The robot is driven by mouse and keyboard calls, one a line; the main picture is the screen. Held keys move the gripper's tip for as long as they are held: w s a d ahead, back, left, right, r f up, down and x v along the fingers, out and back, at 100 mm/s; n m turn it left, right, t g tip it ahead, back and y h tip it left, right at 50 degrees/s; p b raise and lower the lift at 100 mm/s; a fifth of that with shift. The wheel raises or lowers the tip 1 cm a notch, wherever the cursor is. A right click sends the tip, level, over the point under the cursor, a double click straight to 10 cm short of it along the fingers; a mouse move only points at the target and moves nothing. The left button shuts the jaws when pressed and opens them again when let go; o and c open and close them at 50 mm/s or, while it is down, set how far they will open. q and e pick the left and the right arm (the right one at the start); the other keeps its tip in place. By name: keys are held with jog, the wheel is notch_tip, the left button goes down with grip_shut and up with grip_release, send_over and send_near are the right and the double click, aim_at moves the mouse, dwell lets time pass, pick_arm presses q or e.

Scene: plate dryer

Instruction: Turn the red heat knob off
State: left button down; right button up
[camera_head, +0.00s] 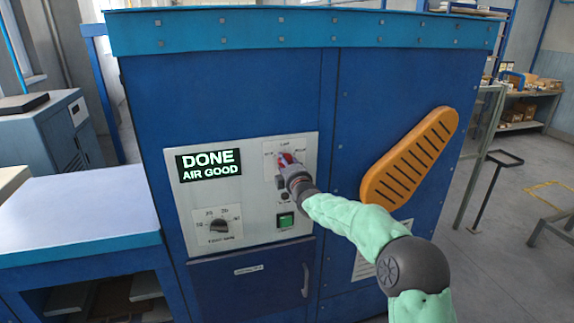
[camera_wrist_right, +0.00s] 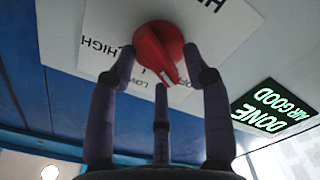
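The red heat knob (camera_wrist_right: 158,48) sits on a white label plate, and its pointed end aims down and right in the right wrist view. The pointer tip lies by small lettering partly hidden by a finger. HIGH shows to the knob's left and LOW below it. My right gripper (camera_wrist_right: 158,72) has its fingers spread, two at the knob's sides and one below. Whether they touch it is unclear. My left gripper is not in view.
The display (camera_head: 209,165) reads DONE AIR GOOD. Below are a black timer knob (camera_head: 219,226) and a green button (camera_head: 286,220). A drawer or door with a handle (camera_head: 305,280) lies under the panel. An orange slotted piece (camera_head: 410,158) juts out at the right. A side table (camera_head: 75,215) stands left.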

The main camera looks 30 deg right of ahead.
jog(key=shift+s, duration=0.1)
jog(key=v, duration=1.1)
jog(key=shift+s+a, duration=0.2)
jog(key=shift+s, duration=0.2)
jog(key=s+a+f+m+g+y, duration=0.1)
jog(key=a+f+m+g+y, duration=0.3)
jog(key=f, duration=0.8)
jog(key=s+a+f+g+h, duration=0.1)
jog(key=s+a+f, duration=0.1)
jog(key=a+f, duration=0.65)
jog(key=s+a+f+m+g+y, duration=0.1)
jog(key=a+f+g+y, duration=0.15)
jog(key=f, duration=1.15)
jog(key=s+a+f+m+g, duration=0.2)
jog(key=s+a+f+g, duration=0.1)
jog(key=s+a+f, duration=0.2)
jog(key=s+a+f+m+g+y, duration=0.1)
jog(key=s+a+f, duration=0.4)
jog(key=s, duration=0.9)
jog(key=s+a+f+m+g+y, duration=0.1)
jog(key=s+a+f+m+g, duration=0.2)
jog(key=s+f, duration=0.6)
jog(key=a+f+g, duration=0.1)
jog(key=a+g, duration=0.1)
jog(key=a, duration=0.1)
jog(key=shift+s+f+m+g, duration=0.35)
jog(key=shift+m, duration=0.05)
jog(key=shift+y, duration=0.25)
